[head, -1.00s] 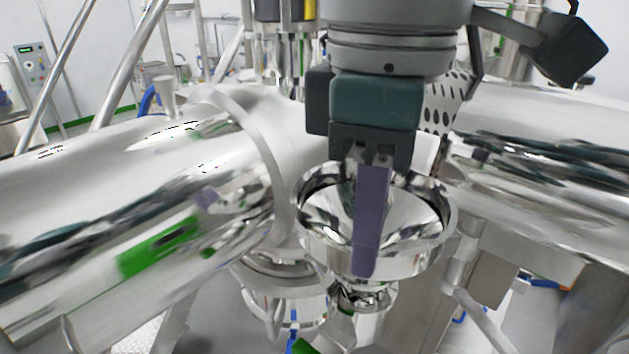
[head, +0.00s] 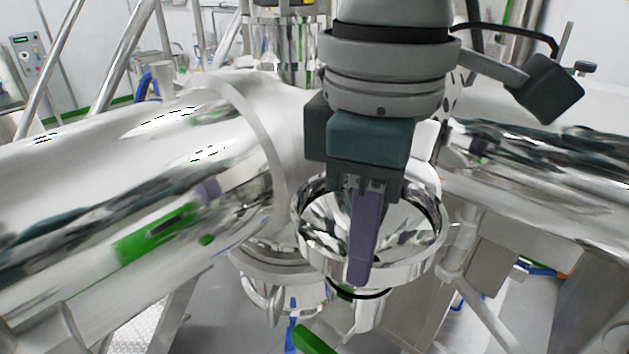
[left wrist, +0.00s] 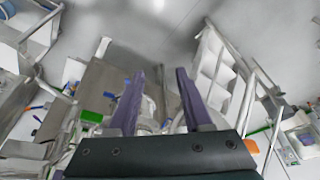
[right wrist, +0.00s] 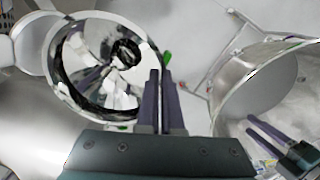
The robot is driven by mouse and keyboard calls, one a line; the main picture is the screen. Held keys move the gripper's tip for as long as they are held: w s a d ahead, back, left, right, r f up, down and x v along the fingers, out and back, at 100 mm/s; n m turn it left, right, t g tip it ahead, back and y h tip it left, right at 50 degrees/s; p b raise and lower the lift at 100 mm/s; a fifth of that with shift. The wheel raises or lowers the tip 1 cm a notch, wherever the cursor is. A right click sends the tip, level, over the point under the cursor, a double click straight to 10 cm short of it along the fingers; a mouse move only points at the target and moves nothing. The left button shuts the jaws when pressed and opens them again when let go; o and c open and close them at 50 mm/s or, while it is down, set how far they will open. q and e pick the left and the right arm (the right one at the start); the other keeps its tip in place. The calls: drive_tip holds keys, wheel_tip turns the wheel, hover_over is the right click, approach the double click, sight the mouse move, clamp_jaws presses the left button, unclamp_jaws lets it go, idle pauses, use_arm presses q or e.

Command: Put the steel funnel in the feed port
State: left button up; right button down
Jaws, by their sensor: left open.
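The steel funnel (head: 415,245) is a wide, shiny cone, upright in the head view, and its open mouth shows in the right wrist view (right wrist: 85,85). My right gripper (head: 361,280) points down at the funnel's near rim, its purple fingers close together and shut on the rim.
A large polished steel vessel (head: 110,190) fills the left, and another steel body (head: 560,170) lies at the right. Steel posts (head: 125,75) stand at the back left. The left wrist view shows open grey floor (left wrist: 150,35) beyond the left fingers.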

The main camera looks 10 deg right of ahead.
drive_tip(key=c, duration=1.5)
unclamp_jaws()
drive_tip(key=shift+c, duration=0.2)
drive_tip(key=o, duration=0.5)
drive_tip(key=shift+o, duration=0.2)
drive_tip(key=shift+r, duration=0.35)
wheel_tip(320, 180, up, 9)
drive_tip(key=b, duration=0.3)
drive_tip(key=shift+r+b, duration=0.15)
drive_tip(key=shift+b, duration=0.25)
